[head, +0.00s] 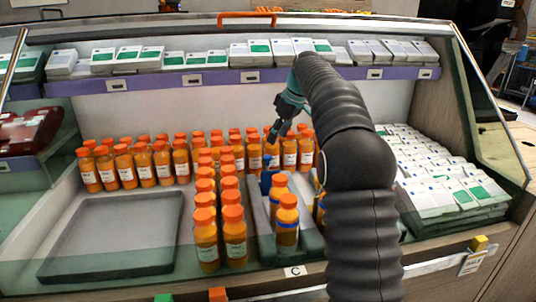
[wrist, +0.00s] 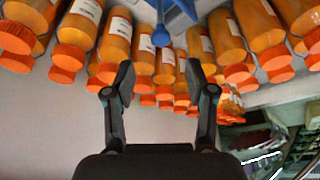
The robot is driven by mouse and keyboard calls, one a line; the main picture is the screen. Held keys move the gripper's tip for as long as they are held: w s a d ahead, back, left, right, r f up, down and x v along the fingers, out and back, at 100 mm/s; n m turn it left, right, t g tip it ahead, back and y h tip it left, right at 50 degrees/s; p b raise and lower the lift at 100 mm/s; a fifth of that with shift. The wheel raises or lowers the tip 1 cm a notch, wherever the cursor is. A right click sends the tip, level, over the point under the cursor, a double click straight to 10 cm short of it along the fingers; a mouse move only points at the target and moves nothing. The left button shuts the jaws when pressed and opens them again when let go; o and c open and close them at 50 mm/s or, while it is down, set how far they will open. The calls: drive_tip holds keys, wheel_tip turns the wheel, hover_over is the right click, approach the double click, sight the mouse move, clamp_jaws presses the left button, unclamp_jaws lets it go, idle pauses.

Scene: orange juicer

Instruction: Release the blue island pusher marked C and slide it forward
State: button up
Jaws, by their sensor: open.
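The blue pusher (head: 267,180) stands in the grey lane tray (head: 262,228) behind the white label C (head: 295,271). It is partly hidden behind orange-capped bottles (head: 287,222) in that lane. In the wrist view a blue knob and arms of the pusher (wrist: 161,36) show at the top centre. My gripper (head: 274,135) is above and behind the pusher, over the back rows of bottles. In the wrist view my gripper (wrist: 158,82) is open, with its fingers wide apart and nothing between them. The knob is beyond the fingertips and not touched.
Juice bottles (head: 207,239) stand close at the left of the lane, with more rows (head: 142,165) at the back. My arm hides much of the right side. An empty grey tray (head: 112,235) lies at left. White cartons (head: 455,180) fill the right, and a shelf (head: 196,80) runs above.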

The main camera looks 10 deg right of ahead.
sight(268, 156)
drive_tip(key=x, duration=0.8)
drive_tip(key=shift+a+f, duration=0.1)
drive_tip(key=shift+f, duration=0.15)
clamp_jaws()
